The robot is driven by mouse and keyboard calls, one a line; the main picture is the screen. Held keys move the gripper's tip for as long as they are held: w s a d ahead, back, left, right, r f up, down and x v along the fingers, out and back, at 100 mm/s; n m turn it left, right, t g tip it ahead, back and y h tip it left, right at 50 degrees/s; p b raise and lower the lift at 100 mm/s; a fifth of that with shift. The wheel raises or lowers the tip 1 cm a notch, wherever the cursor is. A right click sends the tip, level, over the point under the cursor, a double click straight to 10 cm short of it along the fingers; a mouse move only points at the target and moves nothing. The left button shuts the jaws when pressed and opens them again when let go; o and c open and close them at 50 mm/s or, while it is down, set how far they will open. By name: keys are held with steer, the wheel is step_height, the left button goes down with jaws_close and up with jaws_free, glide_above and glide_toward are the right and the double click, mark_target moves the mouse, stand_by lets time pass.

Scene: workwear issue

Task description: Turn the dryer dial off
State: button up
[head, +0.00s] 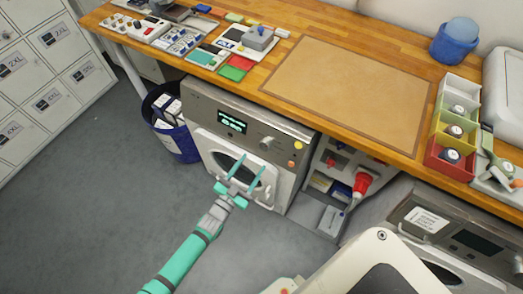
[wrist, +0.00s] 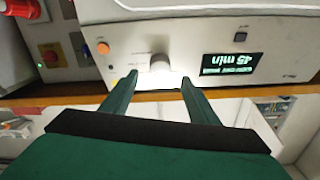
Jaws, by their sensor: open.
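The dryer (head: 215,103) stands under the wooden bench, with a round door below its metal control panel. Its round dial (head: 266,143) sits right of the lit display (head: 232,122). In the wrist view the panel appears upside down, the dial (wrist: 159,62) is pale, and the display (wrist: 232,64) reads "45 min". My gripper (head: 252,161) is open and empty in front of the dryer. In the wrist view its fingertips (wrist: 159,76) lie either side of the dial's image; contact cannot be told. The dial's pointer mark is not clear.
A blue bin (head: 182,143) stands left of the dryer. A grey unit with a red knob (head: 363,182) stands to the right. The bench (head: 345,85) overhangs; floor at left is clear.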

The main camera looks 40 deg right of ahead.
mark_target(263, 148)
steer(key=x, duration=0.8)
steer(key=shift+c, duration=0.6)
steer(key=c, duration=0.9)
